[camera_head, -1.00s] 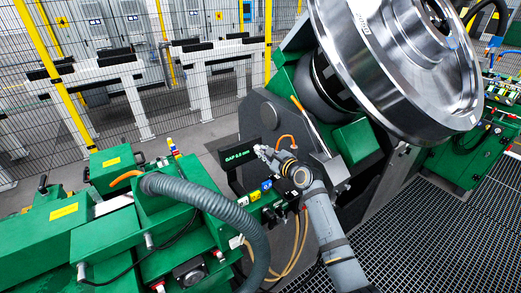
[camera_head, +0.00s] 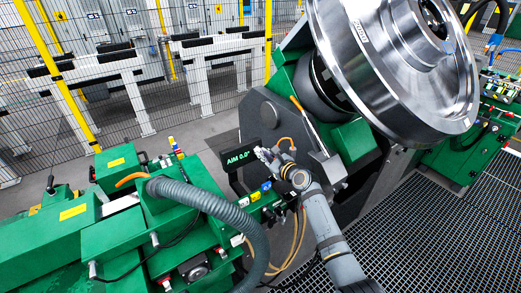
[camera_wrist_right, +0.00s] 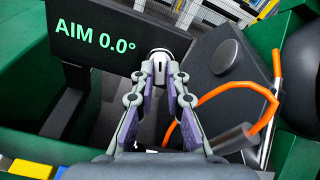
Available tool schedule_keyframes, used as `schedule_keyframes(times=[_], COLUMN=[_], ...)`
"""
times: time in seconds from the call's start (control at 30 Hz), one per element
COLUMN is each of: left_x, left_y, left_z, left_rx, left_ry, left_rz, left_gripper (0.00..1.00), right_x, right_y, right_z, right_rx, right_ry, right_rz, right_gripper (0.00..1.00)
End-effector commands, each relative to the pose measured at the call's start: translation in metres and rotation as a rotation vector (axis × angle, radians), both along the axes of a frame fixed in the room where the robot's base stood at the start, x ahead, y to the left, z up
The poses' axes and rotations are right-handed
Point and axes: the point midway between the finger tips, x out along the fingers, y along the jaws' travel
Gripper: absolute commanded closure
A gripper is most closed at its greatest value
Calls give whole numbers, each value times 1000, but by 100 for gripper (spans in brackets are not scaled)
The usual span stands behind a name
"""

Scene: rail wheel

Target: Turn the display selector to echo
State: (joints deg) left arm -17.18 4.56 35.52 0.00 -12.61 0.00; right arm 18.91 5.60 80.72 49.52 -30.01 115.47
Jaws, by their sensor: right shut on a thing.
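The dark display (camera_head: 240,154) reads "AIM 0.0°" in green, and it shows large in the right wrist view (camera_wrist_right: 93,35). The display selector (camera_wrist_right: 159,56) is a pale round knob with a dark mark, at the lower right corner of the display. My right gripper (camera_wrist_right: 161,75) is shut on the selector, with its fingertips on either side of it. In the head view my right gripper (camera_head: 265,155) reaches in beside the display, and the selector is hidden there. No echo reading shows on the display. My left gripper is not in view.
A large shiny rail wheel (camera_head: 390,65) stands above and right of my arm. An orange cable (camera_wrist_right: 228,88) loops close to the right of my gripper. A ribbed grey hose (camera_head: 225,207) and green machine housings (camera_head: 60,225) lie to the left.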

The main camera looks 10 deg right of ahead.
Motion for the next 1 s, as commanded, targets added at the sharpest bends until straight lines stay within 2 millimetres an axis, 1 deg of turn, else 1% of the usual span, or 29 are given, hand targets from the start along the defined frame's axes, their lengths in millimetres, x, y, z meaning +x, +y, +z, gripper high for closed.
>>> schedule_keyframes(times=[0.13, 0.4, 0.47, 0.6, 0.7, 0.93, 1.0], left_x=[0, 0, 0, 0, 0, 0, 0], left_y=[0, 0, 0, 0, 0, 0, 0], left_z=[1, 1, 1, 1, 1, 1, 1], left_rx=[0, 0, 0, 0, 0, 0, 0], left_ry=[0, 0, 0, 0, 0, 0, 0], left_rz=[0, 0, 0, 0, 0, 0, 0], left_gripper=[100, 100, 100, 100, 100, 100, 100], right_x=[0, 0, 0, 0, 0, 0, 0], right_y=[0, 0, 0, 0, 0, 0, 0], right_z=[0, -1, -1, -1, -1, -1, -1], right_rx=[91, 109, 171, 376, 453, 464, 493], right_ry=[33, 40, 62, 136, 165, 169, 180], right_rz=[-21, -25, -39, -85, -103, -105, -111], right_gripper=[100, 100, 100, 100, 100, 100, 100])
